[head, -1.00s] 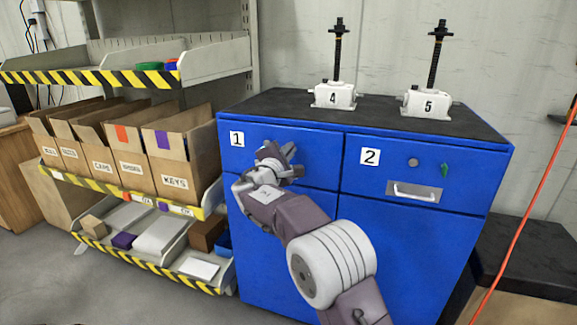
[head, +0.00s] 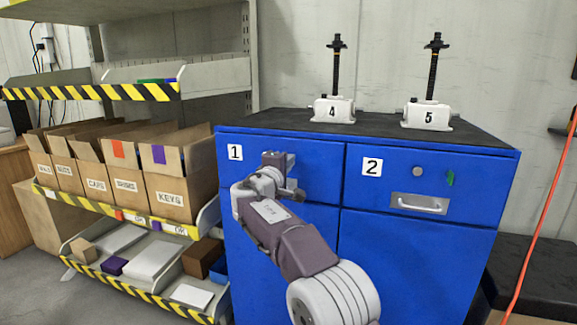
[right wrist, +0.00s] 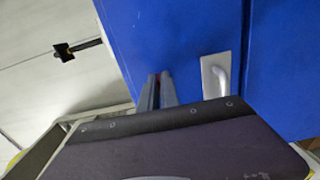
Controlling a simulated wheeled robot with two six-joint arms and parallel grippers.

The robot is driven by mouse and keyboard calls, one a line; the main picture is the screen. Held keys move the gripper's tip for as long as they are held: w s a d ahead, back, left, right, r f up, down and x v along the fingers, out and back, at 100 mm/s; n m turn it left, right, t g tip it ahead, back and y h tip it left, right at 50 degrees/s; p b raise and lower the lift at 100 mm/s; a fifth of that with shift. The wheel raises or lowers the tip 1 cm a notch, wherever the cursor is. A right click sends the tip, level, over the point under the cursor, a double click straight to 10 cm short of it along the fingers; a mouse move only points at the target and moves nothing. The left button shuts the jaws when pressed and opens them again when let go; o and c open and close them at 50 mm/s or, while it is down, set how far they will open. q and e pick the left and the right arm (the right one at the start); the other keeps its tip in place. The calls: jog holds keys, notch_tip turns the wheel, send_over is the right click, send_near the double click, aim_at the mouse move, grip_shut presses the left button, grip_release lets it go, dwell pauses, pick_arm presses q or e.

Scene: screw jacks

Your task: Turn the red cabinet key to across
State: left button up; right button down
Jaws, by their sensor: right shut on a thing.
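The blue cabinet (head: 280,225) has a drawer front marked 1 (head: 318,160) at left and one marked 2 (head: 385,195) at right. My right gripper (head: 284,168) is at the front of drawer 1, its fingers close together. They also show narrow and near-parallel against the blue face in the right wrist view (right wrist: 160,92). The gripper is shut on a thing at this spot. My left gripper is out of view.
A silver handle (right wrist: 216,76) sits beside the fingers. Drawer 2 has a round lock (head: 417,171), a green piece (head: 450,178) and a handle (head: 420,204). Screw jacks 4 (head: 333,109) and 5 (head: 428,115) stand on top. Shelves with boxes (head: 170,185) are at left.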

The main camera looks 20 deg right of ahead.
dwell(0.3)
jog(key=c, duration=1.6)
grip_release()
jog(key=v, duration=0.9)
